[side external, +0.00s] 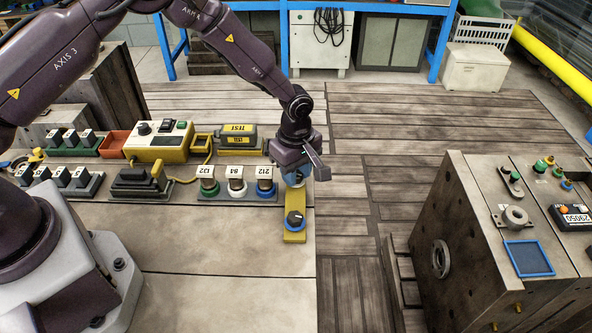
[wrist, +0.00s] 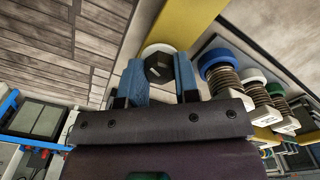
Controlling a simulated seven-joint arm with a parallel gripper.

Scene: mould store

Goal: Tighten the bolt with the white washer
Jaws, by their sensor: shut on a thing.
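The bolt with the white washer (wrist: 158,67) has a dark hex head and sits at the yellow bar (side external: 294,237). My gripper (side external: 295,182) points down over the far end of this bar. In the wrist view its two blue fingers (wrist: 160,78) are shut on the hex head, one on each side. The white washer (wrist: 150,49) shows just beyond the head. In the side view the fingers mostly hide this bolt. A second dark bolt with a blue washer (side external: 294,221) stands at the near end of the bar, apart from my gripper.
Stacked rings with tags 132 (side external: 207,186), 84 (side external: 236,187) and 212 (side external: 265,187) stand close left of my gripper. A yellow control box (side external: 158,143) is behind them. The near bench top is clear. A large mould block (side external: 455,225) stands across a gap at right.

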